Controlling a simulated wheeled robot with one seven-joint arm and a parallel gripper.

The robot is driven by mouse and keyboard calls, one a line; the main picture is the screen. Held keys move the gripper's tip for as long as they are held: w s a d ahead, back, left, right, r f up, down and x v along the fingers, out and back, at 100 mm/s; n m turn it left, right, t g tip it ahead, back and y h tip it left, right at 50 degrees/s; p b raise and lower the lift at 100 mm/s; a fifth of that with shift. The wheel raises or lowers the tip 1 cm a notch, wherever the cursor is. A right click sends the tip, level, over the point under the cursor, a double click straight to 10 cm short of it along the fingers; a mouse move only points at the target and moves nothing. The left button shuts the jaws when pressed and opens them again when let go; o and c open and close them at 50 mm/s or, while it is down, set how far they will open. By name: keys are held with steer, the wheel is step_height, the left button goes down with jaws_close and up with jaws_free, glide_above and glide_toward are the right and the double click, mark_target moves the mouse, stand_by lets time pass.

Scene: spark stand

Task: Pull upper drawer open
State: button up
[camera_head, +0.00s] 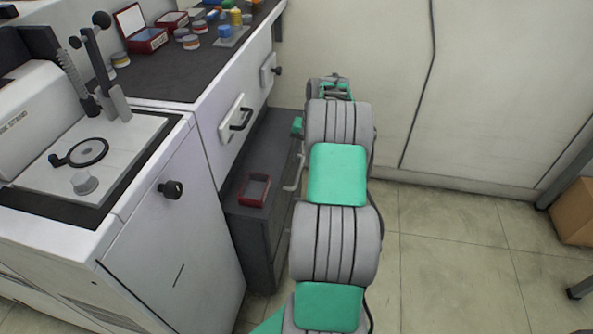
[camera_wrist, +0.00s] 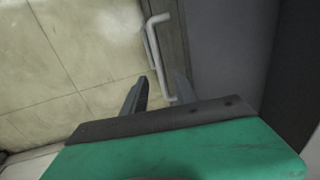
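A dark grey drawer unit (camera_head: 262,235) stands low under the white bench. A pale bar handle (camera_head: 297,172) on its front shows just left of my arm. In the wrist view the white handle (camera_wrist: 154,45) runs along the dark drawer front (camera_wrist: 172,40), its lower end between my fingers. My gripper (camera_wrist: 161,78) is open, one finger on each side of the handle, with visible gaps. I cannot tell whether either finger touches it. The drawer front looks closed. In the head view my fingertips are hidden by the arm.
A small red tray (camera_head: 255,190) lies on the drawer unit's top. The white bench (camera_head: 222,85) above has its own black-handled drawers and carries boxes and jars. Open floor (camera_head: 450,240) lies right of my arm, with a cardboard box (camera_head: 574,212) at the far right.

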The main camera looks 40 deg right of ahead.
mark_target(299, 170)
steer(key=f, duration=0.3)
steer(key=f+b, duration=0.1)
steer(key=f, duration=0.1)
steer(key=shift+w+a+f, duration=0.25)
steer(key=shift+w+a, duration=0.05)
steer(key=shift+w, duration=0.1)
steer(key=shift+c, duration=0.3)
jaws_close()
stand_by(0.6)
